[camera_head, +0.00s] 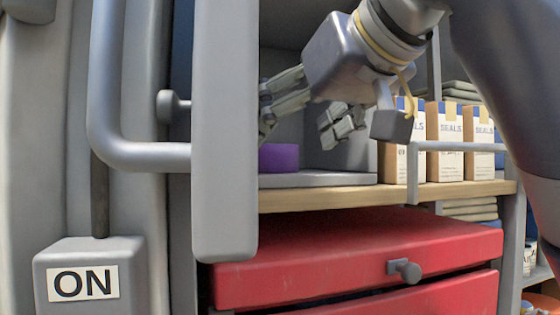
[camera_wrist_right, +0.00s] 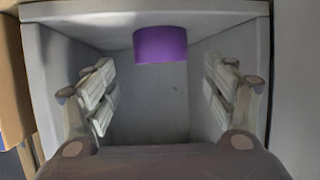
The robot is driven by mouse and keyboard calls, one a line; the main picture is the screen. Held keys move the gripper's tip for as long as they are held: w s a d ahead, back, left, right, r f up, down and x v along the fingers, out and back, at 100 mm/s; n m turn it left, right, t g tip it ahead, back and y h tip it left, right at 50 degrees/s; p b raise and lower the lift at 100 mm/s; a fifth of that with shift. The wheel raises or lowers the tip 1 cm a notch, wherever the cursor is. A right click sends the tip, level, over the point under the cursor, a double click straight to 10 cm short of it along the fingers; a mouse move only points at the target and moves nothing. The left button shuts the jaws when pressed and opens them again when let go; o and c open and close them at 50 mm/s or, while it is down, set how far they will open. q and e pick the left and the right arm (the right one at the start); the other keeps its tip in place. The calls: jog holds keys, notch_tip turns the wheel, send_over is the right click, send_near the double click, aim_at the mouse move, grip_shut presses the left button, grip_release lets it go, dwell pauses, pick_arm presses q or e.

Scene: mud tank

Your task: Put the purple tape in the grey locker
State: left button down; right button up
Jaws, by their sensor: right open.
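The purple tape (camera_head: 278,158) rests on the floor of the grey locker (camera_head: 325,179), partly hidden by a grey vertical panel (camera_head: 224,130). In the right wrist view the tape (camera_wrist_right: 160,44) shows at the top middle, inside the grey walls of the locker (camera_wrist_right: 42,70). My right gripper (camera_head: 306,118) is open at the locker's opening, above and to the right of the tape. In the right wrist view its spread fingers (camera_wrist_right: 163,95) have nothing between them, and the tape is apart from them. My left gripper is not in view.
Below is a red drawer (camera_head: 340,260) with a grey knob (camera_head: 404,271). An ON box (camera_head: 90,262) is at lower left.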

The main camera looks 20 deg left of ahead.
pick_arm(q)
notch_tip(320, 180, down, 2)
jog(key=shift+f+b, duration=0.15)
jog(key=shift+b, duration=0.6)
pick_arm(e)
jog(key=v, duration=0.5)
jog(key=shift+s, duration=0.15)
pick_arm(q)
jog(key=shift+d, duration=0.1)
